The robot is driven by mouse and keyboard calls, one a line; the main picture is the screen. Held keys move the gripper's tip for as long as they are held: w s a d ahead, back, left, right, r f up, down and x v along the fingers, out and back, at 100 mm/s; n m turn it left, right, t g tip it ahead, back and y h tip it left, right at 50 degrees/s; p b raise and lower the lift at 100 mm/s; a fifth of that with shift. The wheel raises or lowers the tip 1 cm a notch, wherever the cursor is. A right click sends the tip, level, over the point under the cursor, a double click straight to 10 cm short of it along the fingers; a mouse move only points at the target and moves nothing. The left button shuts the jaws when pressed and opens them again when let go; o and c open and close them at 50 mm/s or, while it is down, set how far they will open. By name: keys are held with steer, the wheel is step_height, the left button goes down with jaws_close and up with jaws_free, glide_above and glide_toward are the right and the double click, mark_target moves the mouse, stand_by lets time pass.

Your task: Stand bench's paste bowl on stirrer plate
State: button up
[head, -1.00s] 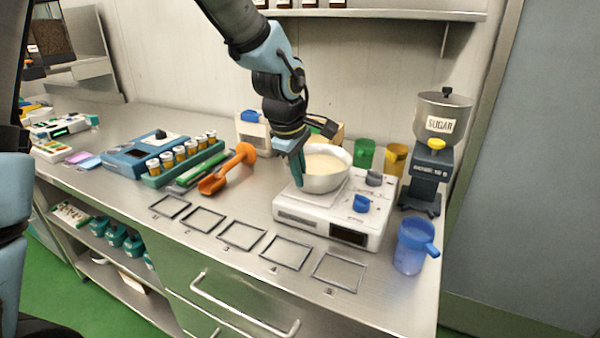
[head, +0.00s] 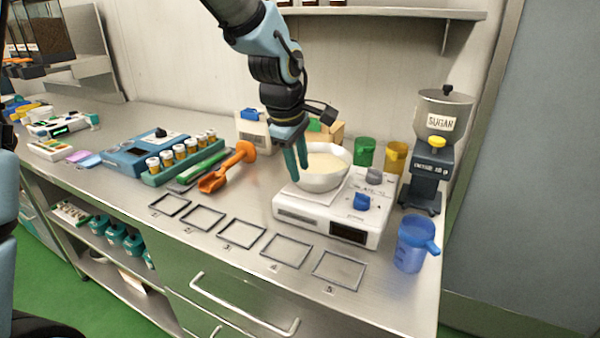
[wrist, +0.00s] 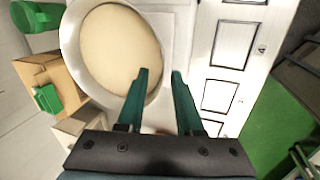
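The white paste bowl (head: 318,183), filled with cream-coloured paste, stands upright on the pale top plate of the white stirrer (head: 290,212). My gripper (head: 297,161) is at the bowl's left rim in the head view, its two green fingers pointing down and parted. In the wrist view my gripper (wrist: 160,72) shows a clear gap between its fingertips. One finger overlaps the inside of the bowl (wrist: 82,62) and the other lies outside the rim. The bowl's underside is hidden.
Blue and grey knobs sit on the stirrer's right side. Green (head: 364,152) and yellow (head: 396,157) cups, a sugar dispenser (head: 430,150) and a blue jug (head: 411,247) stand to the right. An orange scoop (head: 228,168) lies left. Numbered frames mark the clear front bench.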

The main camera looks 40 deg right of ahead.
steer(key=b+v, duration=0.1)
steer(key=v, duration=0.9)
steer(key=shift+a+f, duration=0.1)
steer(key=w+a+f+m+y, duration=0.1)
steer(key=w+a+f, duration=0.2)
steer(key=a, duration=0.4)
steer(key=w+a+f+m, duration=0.1)
steer(key=w+a+f, duration=0.2)
steer(key=a, duration=0.5)
steer(key=w+a+f+m+y, duration=0.1)
steer(key=w+a+f, duration=0.2)
steer(key=a, duration=0.4)
steer(key=s+a+f+m, duration=0.1)
steer(key=a+f, duration=0.1)
steer(key=a, duration=0.5)
steer(key=s+a+f+m, duration=0.2)
steer(key=a+f, duration=0.1)
steer(key=a, duration=0.5)
steer(key=shift+s+a+y, duration=0.2)
steer(key=shift+a+y, duration=0.1)
steer(key=shift+y, duration=0.1)
